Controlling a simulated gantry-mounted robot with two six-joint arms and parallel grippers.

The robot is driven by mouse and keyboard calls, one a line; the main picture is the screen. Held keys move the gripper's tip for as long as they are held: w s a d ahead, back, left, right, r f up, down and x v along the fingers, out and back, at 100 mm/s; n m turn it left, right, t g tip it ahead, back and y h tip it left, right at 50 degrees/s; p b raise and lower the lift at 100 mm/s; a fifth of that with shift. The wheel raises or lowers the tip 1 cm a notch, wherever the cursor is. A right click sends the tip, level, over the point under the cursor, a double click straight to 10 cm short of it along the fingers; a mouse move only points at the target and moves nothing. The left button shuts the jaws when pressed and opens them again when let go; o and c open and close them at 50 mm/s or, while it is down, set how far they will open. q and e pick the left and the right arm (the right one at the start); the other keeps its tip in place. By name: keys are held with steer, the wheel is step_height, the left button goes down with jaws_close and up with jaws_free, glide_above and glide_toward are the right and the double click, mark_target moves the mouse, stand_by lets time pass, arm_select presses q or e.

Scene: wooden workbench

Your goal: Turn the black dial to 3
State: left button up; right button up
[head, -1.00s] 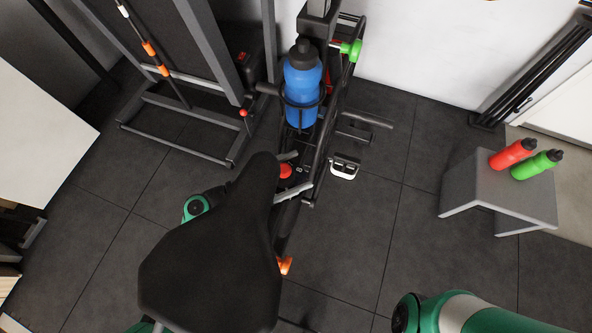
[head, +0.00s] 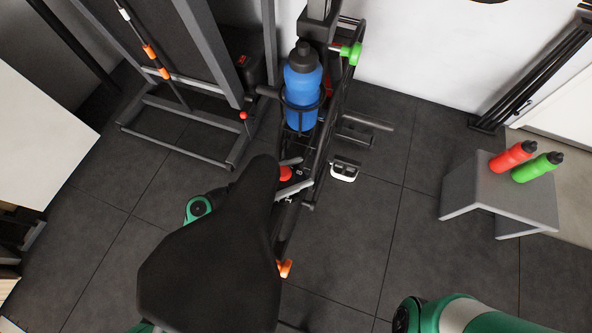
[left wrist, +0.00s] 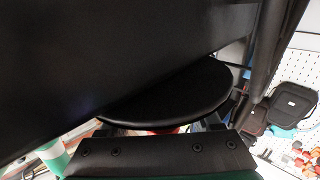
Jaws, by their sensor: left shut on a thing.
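My left gripper (head: 291,175) is at the bike frame, just beyond the black saddle, which hides much of its arm. Its two grey fingers stand on either side of a small red part (head: 285,174). In the left wrist view a wide black disc, which looks like the black dial (left wrist: 175,95), lies across the fingers, and the gripper appears shut on it. A little red (left wrist: 160,130) shows under its edge. A small pale mark (head: 299,172) is beside the fingers; I cannot read a number. My right gripper is outside the views.
The black saddle (head: 215,255) covers the near side of the work spot. A blue bottle (head: 303,85) sits in a holder just above the gripper. A white pedal (head: 344,171) is to the right. A grey stool (head: 480,195) holds red and green bottles. Floor between is clear.

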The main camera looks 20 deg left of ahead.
arm_select(q)
steer(key=shift+r, duration=0.1)
steer(key=shift+s+d+m+g+h+p, duration=0.1)
steer(key=shift+m+g+h+p, duration=0.6)
steer(key=shift+m+g+h, duration=0.3)
steer(key=shift+s+d+m+g+h+b, duration=0.1)
steer(key=shift+s+m+g+h+b, duration=0.35)
steer(key=shift+m+g+b, duration=1.05)
steer(key=shift+s+d+m+g+h+b, duration=0.2)
steer(key=shift+m+g+h+b, duration=0.55)
steer(key=shift+g, duration=1.5)
steer(key=shift+s+d+m+g+h+b, duration=0.1)
steer(key=shift+s+m+g+h+b, duration=0.5)
steer(key=shift+m+g, duration=1)
steer(key=shift+w+n+g, duration=0.25)
steer(key=o, duration=1.4)
steer(key=shift+c, duration=0.2)
